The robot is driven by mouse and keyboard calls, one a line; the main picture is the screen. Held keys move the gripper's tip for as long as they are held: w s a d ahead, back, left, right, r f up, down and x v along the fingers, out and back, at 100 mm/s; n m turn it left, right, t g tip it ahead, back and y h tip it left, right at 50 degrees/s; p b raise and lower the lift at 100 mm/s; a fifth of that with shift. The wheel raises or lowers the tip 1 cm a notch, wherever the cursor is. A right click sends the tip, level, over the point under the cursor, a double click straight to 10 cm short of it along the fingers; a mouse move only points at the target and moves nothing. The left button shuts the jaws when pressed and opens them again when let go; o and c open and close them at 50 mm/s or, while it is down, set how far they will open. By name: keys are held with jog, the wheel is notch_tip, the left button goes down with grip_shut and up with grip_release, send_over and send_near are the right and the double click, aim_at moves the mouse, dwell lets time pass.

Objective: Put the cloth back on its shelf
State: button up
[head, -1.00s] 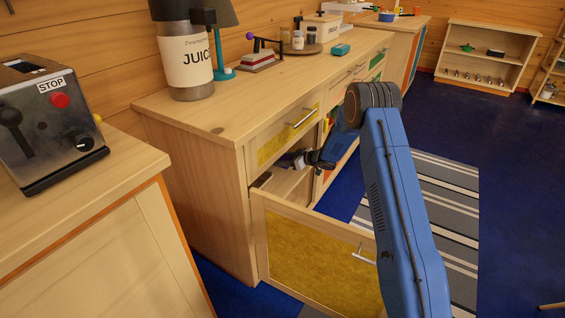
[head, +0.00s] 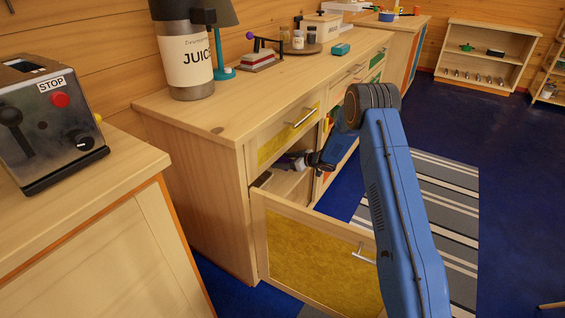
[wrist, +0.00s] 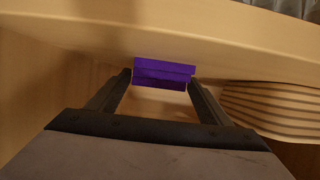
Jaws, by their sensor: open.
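The purple folded cloth (wrist: 163,73) shows in the wrist view, between the two fingertips of my gripper (wrist: 160,79). The fingers are open, one on each side of it. I cannot tell whether either finger touches it. In the head view my gripper (head: 293,161) reaches into the opening below the yellow-fronted top drawer of the long wooden cabinet (head: 225,195). The cloth is too small and covered there to make out clearly.
A lower drawer (head: 320,262) with a yellow front stands pulled out below my gripper. A pale thing with dark stripes (wrist: 270,110) lies right of the fingers. A juice jar (head: 188,60) stands on the cabinet. A toaster-like machine (head: 48,120) stands at left.

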jog(key=v, duration=1.1)
jog(key=shift+s+d, duration=0.25)
jog(key=shift+s, duration=0.05)
